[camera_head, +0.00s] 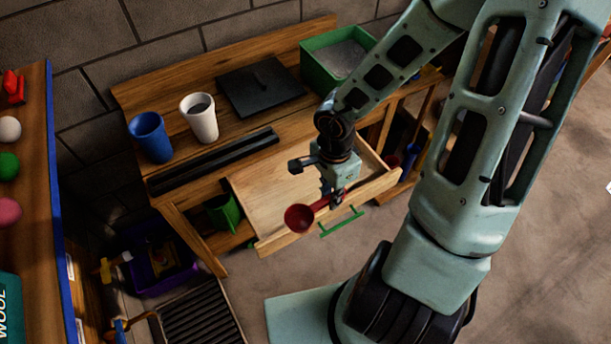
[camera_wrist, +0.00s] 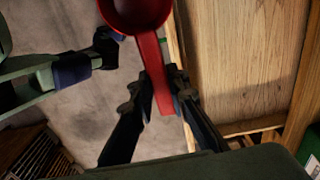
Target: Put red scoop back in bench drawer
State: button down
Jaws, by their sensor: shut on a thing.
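The red scoop (camera_head: 300,217) has a round bowl and a straight handle. My gripper (camera_head: 333,196) is shut on its handle. In the wrist view the scoop (camera_wrist: 137,12) has its bowl at the top edge and its handle between my fingertips (camera_wrist: 164,98). The bench drawer (camera_head: 270,183) is pulled open and looks empty inside, with a green handle (camera_head: 341,221) on its front. In the head view the scoop overlaps the drawer's front edge. In the wrist view it shows over the floor beside the drawer (camera_wrist: 235,60). Its height above the drawer is hard to tell.
A green container (camera_head: 223,212) sits below the drawer. A purple crate (camera_head: 160,265) is on the floor.

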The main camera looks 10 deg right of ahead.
jog(key=shift+s+a+f, duration=0.1)
jog(key=shift+a, duration=0.1)
jog(key=shift+w+f, duration=0.2)
jog(key=shift+w, duration=0.1)
jog(key=w+f+b, duration=0.1)
jog(key=w+f, duration=0.2)
jog(key=w, duration=0.1)
jog(key=w+f+b, duration=0.2)
jog(key=w, duration=0.2)
jog(key=w+a+f+b, duration=0.1)
jog(key=w+f, duration=0.2)
jog(key=w, duration=0.1)
jog(key=shift+w+f, duration=0.2)
jog(key=shift+f, duration=0.1)
jog(key=f, duration=0.2)
jog(key=f+b, duration=0.1)
jog(key=f, duration=0.1)
jog(key=shift+w+a, duration=0.1)
jog(key=shift+w, duration=0.3)
jog(key=c, duration=1.9)
grip_release()
